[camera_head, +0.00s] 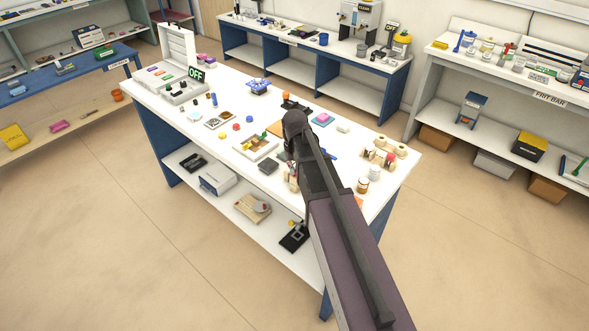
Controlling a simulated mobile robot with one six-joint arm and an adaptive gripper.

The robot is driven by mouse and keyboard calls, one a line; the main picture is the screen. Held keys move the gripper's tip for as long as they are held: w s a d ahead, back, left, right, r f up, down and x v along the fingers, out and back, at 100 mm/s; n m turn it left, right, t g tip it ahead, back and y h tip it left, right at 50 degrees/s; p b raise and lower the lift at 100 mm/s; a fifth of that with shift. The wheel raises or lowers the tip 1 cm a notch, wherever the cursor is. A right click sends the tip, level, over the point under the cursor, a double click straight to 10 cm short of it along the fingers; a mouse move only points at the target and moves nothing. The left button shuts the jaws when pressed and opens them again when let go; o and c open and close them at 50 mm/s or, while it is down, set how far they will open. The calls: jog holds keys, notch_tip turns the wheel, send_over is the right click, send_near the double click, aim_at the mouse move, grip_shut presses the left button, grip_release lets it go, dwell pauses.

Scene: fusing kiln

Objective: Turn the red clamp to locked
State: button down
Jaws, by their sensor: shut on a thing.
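My gripper (287,157) is low over the middle of the white work table (330,205), at the end of my dark arm. It is small, dark and mostly hidden by my own wrist. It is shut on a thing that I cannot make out. I cannot pick out the red clamp for certain; the spot at the gripper is covered by my arm. A tan piece (293,183) stands just below the gripper in the picture.
A tray (254,147) lies left of my gripper. A wooden rack (383,157) and jars stand to the right. Shelves and benches line the walls; the floor at front left is clear.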

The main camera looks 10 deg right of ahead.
jog(key=m, duration=0.6)
jog(key=shift+m, duration=0.3)
jog(key=m, duration=0.5)
jog(key=shift+m, duration=0.4)
jog(key=c, duration=0.8)
grip_release()
jog(key=shift+n, duration=0.3)
